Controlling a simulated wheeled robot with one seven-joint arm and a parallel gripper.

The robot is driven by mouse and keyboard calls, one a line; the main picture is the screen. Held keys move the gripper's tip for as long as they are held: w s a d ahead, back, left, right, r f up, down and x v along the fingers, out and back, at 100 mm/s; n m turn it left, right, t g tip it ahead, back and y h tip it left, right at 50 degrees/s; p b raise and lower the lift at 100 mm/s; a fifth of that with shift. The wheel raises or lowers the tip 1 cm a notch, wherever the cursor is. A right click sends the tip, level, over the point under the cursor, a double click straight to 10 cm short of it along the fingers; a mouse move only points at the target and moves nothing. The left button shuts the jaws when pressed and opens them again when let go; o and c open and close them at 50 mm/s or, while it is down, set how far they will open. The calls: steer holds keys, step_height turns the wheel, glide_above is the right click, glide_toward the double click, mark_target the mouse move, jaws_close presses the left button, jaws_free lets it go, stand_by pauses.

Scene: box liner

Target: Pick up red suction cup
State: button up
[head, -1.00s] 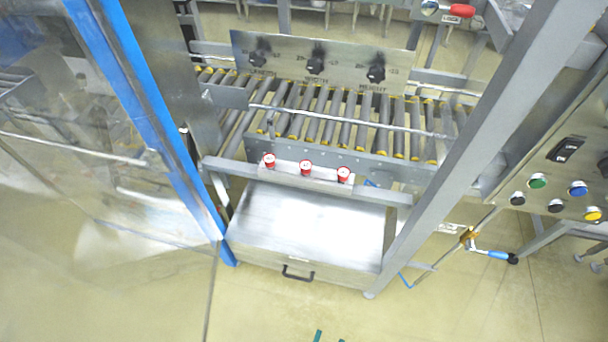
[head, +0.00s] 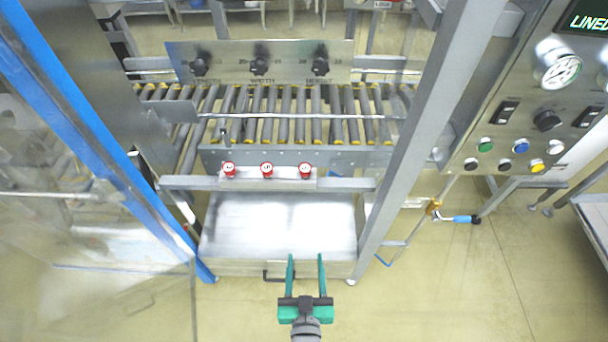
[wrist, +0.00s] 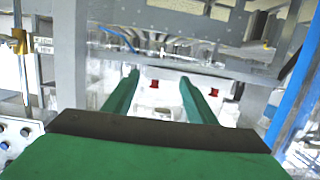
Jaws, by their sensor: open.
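Three red suction cups with pale tops stand in a row on a grey metal bar: a left one (head: 229,169), a middle one (head: 267,169) and a right one (head: 305,169). My gripper (head: 306,258) is open and empty, its two green fingers parallel. In the head view it shows below the right cup, over the front edge of the metal tray. In the wrist view, one red cup (wrist: 155,84) appears between my fingers, and another (wrist: 214,92) lies to their right. I see no contact with any cup.
A roller conveyor (head: 285,115) lies behind the bar, with a dial panel (head: 260,62) beyond. A blue post (head: 100,150) stands left, a grey post (head: 425,130) right. A control panel (head: 530,110) is farther right. The tray (head: 280,222) is bare.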

steer(key=w+r, duration=0.2)
steer(key=w, duration=0.8)
glide_toward(303, 176)
steer(key=w, duration=0.2)
steer(key=w+f, duration=0.1)
steer(key=w, duration=0.1)
steer(key=shift+w+a, duration=0.15)
steer(key=shift+w, duration=0.2)
steer(key=w, duration=0.5)
steer(key=shift+w+f, duration=0.15)
steer(key=shift+f, duration=0.25)
steer(key=w, duration=0.3)
steer(key=w+d, duration=0.1)
steer(key=w, duration=0.1)
steer(key=shift+w+f, duration=0.15)
steer(key=c, duration=1.1)
